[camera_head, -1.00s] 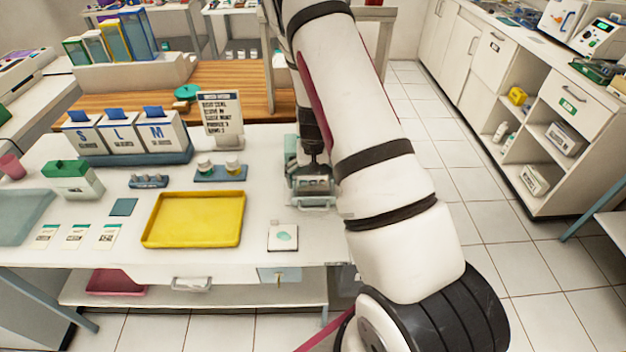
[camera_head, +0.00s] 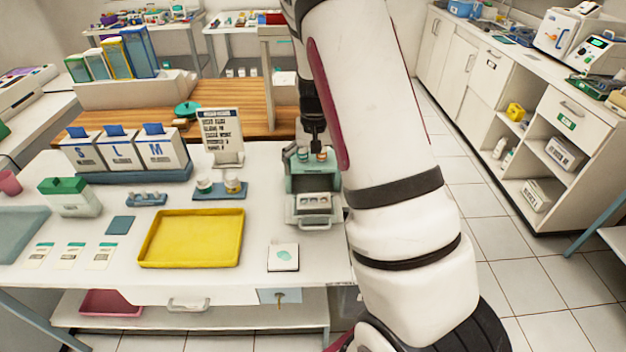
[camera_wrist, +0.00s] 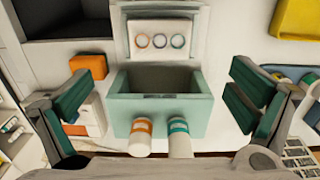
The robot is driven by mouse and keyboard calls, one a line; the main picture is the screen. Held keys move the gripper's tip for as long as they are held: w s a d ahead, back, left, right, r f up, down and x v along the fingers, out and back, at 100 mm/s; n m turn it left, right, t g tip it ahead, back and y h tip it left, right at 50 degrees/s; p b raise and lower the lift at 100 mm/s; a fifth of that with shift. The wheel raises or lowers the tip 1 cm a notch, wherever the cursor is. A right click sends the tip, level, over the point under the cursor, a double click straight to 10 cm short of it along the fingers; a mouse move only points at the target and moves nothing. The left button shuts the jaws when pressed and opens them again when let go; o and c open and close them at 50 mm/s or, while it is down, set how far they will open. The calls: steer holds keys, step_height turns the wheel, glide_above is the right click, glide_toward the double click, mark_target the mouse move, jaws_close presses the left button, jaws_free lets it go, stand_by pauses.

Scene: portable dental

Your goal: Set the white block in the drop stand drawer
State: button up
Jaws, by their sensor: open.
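The teal drop stand (camera_head: 300,182) stands at the right end of the white table, with two small bottles on it. In the wrist view the stand (camera_wrist: 205,118) shows an open hollow, with orange-banded and teal-banded bottles beside it. Its pale drawer (camera_head: 293,214) is pulled out at the front. A white block (camera_head: 315,200) with three round wells appears to lie in the drawer; it also shows in the wrist view (camera_wrist: 160,27). My gripper (camera_wrist: 162,98) is above the stand, fingers wide apart and empty, clear of the block. Its fingertips are hard to see in the head view.
A yellow tray (camera_head: 192,238) lies left of the stand, and a white pad (camera_head: 283,257) lies in front of it. A bottle rack (camera_head: 220,190) and sign (camera_head: 222,136) stand to the left. An orange block (camera_wrist: 88,66) shows near my left finger.

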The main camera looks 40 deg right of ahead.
steer(key=s+a+r+n+t, duration=0.1)
steer(key=s+a+r, duration=0.4)
steer(key=r, duration=0.4)
steer(key=s+a+r+n+t, duration=0.1)
steer(key=s+a+r+n, duration=0.1)
steer(key=a+r, duration=0.6)
steer(key=s+a+r+n+t, duration=0.1)
steer(key=s+a+r+n, duration=0.1)
steer(key=s, duration=0.6)
steer(key=s+a+r+n+t, duration=0.1)
steer(key=s+a+r, duration=0.3)
steer(key=s, duration=0.5)
steer(key=shift+a+r+n+t, duration=0.4)
steer(key=shift+r+t, duration=0.2)
steer(key=shift+r, duration=0.35)
